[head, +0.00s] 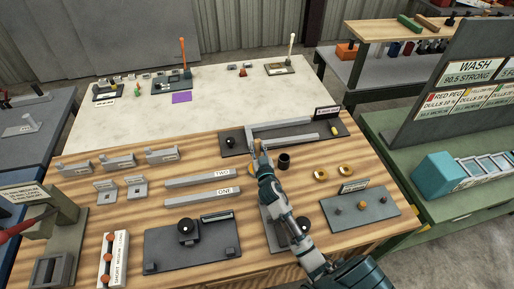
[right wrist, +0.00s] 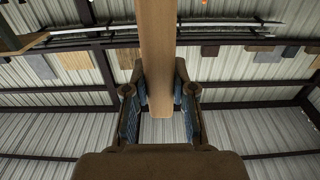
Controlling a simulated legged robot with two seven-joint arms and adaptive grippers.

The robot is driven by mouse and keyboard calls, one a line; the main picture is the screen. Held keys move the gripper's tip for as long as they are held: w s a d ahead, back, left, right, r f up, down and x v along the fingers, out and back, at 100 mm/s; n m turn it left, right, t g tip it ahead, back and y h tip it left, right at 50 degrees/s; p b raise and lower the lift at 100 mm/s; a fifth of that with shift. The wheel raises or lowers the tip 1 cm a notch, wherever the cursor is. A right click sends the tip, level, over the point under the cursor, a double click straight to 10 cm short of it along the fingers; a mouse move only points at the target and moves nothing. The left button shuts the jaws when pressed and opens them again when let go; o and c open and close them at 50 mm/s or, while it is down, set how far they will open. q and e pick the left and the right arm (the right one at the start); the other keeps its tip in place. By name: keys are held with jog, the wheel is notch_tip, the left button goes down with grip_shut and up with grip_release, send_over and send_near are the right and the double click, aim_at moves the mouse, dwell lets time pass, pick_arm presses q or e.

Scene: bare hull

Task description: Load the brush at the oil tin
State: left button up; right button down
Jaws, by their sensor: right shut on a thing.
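My right gripper (head: 258,160) is over the middle of the wooden bench. It is shut on a tan, wooden-looking handle, which I take to be the brush (head: 256,147). In the right wrist view the handle (right wrist: 158,60) stands upright between the two fingers (right wrist: 159,100). The brush's bristles cannot be made out. A small dark open cylinder, likely the oil tin (head: 284,161), stands on the bench just right of my gripper, apart from it. My left gripper is not in view.
A dark tray with grey bars (head: 280,136) lies behind the gripper. Two yellow rings (head: 320,174) and a pegged plate (head: 361,208) are at right. Grey bars marked ONE and TWO (head: 200,178) lie at left. A pale table (head: 215,105) stands behind, mostly clear.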

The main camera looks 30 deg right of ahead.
aim_at(257, 140)
jog(key=shift+a+f, duration=0.25)
jog(key=shift+f+b, duration=0.25)
jog(key=shift+b, duration=0.05)
dwell(1.0)
notch_tip(257, 140, up, 7)
jog(key=p, duration=0.6)
jog(key=shift+d+r+p, duration=0.1)
jog(key=shift+r+p, duration=0.05)
jog(key=shift+p, duration=0.2)
dwell(0.4)
